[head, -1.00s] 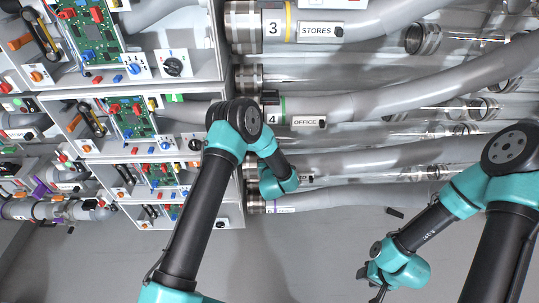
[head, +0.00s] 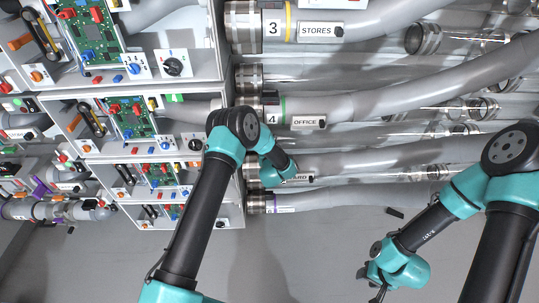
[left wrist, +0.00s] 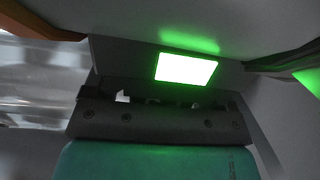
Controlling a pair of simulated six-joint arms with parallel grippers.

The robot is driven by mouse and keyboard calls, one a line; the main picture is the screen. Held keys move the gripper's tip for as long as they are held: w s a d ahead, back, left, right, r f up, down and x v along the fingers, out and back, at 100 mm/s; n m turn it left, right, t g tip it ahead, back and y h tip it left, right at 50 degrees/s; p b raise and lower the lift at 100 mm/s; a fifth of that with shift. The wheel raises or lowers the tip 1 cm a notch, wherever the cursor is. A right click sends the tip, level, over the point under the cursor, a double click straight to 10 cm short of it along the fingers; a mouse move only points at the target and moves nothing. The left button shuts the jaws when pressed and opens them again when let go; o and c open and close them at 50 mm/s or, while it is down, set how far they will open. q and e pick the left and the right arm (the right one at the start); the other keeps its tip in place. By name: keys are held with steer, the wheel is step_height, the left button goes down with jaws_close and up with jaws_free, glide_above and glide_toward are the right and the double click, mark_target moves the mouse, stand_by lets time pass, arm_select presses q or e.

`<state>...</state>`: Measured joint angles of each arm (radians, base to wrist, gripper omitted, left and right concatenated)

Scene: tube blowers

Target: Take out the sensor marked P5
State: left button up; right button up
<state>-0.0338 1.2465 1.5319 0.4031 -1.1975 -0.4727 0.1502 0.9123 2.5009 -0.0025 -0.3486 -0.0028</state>
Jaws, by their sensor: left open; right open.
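I cannot make out a sensor marked P5 in either view. My left arm reaches up across the middle of the head view to the pipe ends beside the cabinet, and its wrist hides the gripper's jaws there. In the left wrist view my left gripper (left wrist: 155,120) shows as a dark bar and teal body under a glowing green panel (left wrist: 186,69). It is open, and nothing shows held in it. My right gripper (head: 378,292) hangs at the lower right of the head view, open and empty, over the floor.
Grey pipes run right from the cabinet (head: 90,145), with labels reading 3 STORES (head: 316,30) and 4 OFFICE (head: 305,122). A lower label (head: 297,179) is partly covered by my left wrist. Circuit boards and knobs fill the cabinet bays. The grey floor (head: 330,255) below is mostly clear.

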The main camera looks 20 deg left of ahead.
arm_select(q)
steer(key=shift+w, duration=0.15)
stand_by(0.3)
steer(key=c, duration=1)
